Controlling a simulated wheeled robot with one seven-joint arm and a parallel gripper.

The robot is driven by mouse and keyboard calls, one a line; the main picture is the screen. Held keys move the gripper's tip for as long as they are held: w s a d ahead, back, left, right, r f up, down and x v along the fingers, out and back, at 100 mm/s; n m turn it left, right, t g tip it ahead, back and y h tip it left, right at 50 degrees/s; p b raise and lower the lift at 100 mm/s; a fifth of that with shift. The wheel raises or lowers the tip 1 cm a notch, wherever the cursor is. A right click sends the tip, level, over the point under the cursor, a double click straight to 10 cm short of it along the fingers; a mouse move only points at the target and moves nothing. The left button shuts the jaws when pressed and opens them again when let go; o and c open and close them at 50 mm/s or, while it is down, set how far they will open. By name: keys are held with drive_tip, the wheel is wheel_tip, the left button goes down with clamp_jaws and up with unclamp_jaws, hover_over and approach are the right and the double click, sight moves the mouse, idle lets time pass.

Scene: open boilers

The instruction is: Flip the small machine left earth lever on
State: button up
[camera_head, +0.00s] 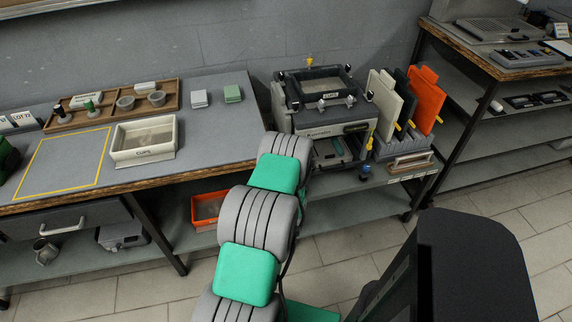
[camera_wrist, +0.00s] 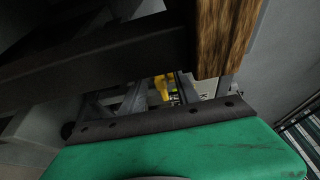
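A grey and black machine (camera_head: 325,128) stands on the bench right of the middle in the head view, with an open tray-like top. A small yellow knob (camera_head: 309,61) shows at its back, and a small yellow part (camera_head: 370,140) shows at its right side. I cannot tell whether either is the earth lever, or its position. My arm reaches up in front of the machine, and my gripper is hidden in the head view. The wrist view shows a green body with a dark strip; no fingertips can be made out. A yellow part (camera_wrist: 163,87) shows beyond it among grey metal parts.
Cream, dark and orange boards (camera_head: 427,100) stand in a rack right of the machine. A white bin (camera_head: 144,140) and a wooden tray (camera_head: 112,104) sit on the left bench. An orange crate (camera_head: 208,207) is on the lower shelf. A wooden edge (camera_wrist: 225,35) is close in the wrist view.

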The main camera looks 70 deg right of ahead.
drive_tip(key=s+a+b, duration=0.1)
drive_tip(key=a+b, duration=0.4)
drive_tip(key=a, duration=0.2)
drive_tip(key=shift+a, duration=0.3)
